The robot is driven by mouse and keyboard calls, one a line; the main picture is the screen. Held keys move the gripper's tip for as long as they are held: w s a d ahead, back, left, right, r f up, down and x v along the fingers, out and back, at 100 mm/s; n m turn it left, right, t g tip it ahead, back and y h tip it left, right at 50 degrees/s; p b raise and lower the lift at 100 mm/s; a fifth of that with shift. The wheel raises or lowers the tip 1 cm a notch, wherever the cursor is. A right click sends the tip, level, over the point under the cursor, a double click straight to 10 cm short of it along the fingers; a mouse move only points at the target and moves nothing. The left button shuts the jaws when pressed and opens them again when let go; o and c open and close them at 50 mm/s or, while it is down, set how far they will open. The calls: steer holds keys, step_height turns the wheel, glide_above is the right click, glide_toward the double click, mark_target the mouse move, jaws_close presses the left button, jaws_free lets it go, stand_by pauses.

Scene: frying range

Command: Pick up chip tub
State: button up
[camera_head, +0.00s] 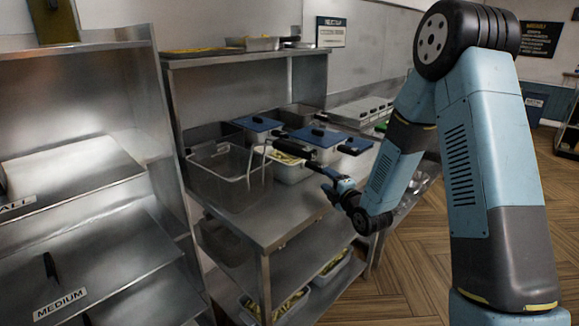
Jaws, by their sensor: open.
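A pale chip tub (289,172) with yellow chips inside stands on the upper steel worktop, just right of the wire fry basket. The basket's wire and a black handle cross in front of it and hide part of it. My gripper (312,165) is at the tub's right side in the picture, over the worktop and close to the black handle. It is open. It is too small to tell whether it touches the tub or the handle. More tubs of chips (332,266) stand on the lower shelf.
A wire fry basket (217,176) stands left on the steel worktop (258,221). Tubs with blue lids (318,135) stand behind. A sloped steel unit labelled MEDIUM (60,303) fills the left. The wooden floor (415,275) is clear at right.

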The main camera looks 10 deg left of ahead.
mark_target(316, 167)
steer(key=x, duration=0.3)
steer(key=shift+w+a, duration=0.2)
steer(key=shift+r+x, duration=0.15)
steer(key=shift+x, duration=1.15)
steer(key=shift+r+x, duration=0.15)
steer(key=shift+x, duration=1.2)
steer(key=shift+w+d, duration=0.1)
steer(key=shift+d, duration=0.15)
jaws_close()
